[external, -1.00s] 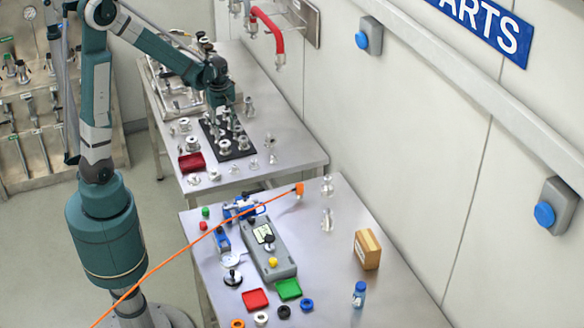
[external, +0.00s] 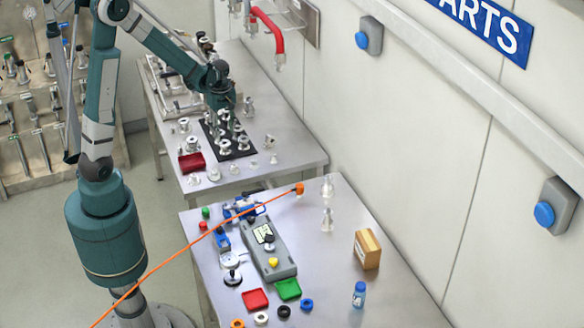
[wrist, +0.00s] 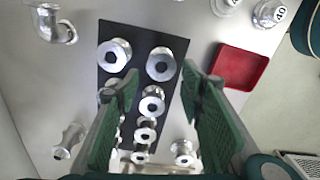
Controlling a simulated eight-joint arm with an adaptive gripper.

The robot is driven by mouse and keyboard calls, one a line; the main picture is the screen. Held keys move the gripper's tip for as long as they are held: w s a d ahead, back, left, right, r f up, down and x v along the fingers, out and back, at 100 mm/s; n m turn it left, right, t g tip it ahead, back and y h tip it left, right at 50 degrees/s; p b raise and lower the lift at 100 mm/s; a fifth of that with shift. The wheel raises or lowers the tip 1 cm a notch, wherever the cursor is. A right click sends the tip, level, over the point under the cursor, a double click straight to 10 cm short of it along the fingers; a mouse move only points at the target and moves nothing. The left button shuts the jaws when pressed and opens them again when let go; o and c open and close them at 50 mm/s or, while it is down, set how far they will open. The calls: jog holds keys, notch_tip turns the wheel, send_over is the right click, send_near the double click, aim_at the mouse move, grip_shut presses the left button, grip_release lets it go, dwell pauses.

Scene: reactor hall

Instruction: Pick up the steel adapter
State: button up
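Several shiny steel flanged fittings stand on a black mat (wrist: 115,30). I cannot tell for sure which is the steel adapter. In the wrist view one ringed fitting (wrist: 152,103) shows between my open fingers, with smaller ones in a row below it. Two larger flanged fittings, left (wrist: 113,54) and right (wrist: 160,65), stand at the mat's upper part. My gripper (wrist: 163,80) is open, its green pads apart, with nothing visibly gripped. In the external view my gripper (external: 223,108) points down over the mat (external: 240,153) and partly hides the fittings.
A dark red tray (wrist: 262,60) lies right of the mat. A steel elbow (wrist: 52,25) and a loose fitting (wrist: 68,141) lie to its left. Another fitting (wrist: 183,152) stands close by my right finger. The nearer table (external: 335,255) holds coloured parts and an orange cable.

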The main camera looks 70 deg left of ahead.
aim_at(225, 143)
jog(key=shift+f, duration=0.6)
jog(key=shift+f, duration=0.1)
jog(key=shift+f, duration=2.5)
jog(key=shift+d, duration=0.1)
jog(key=shift+c, duration=0.6)
jog(key=c, duration=0.6)
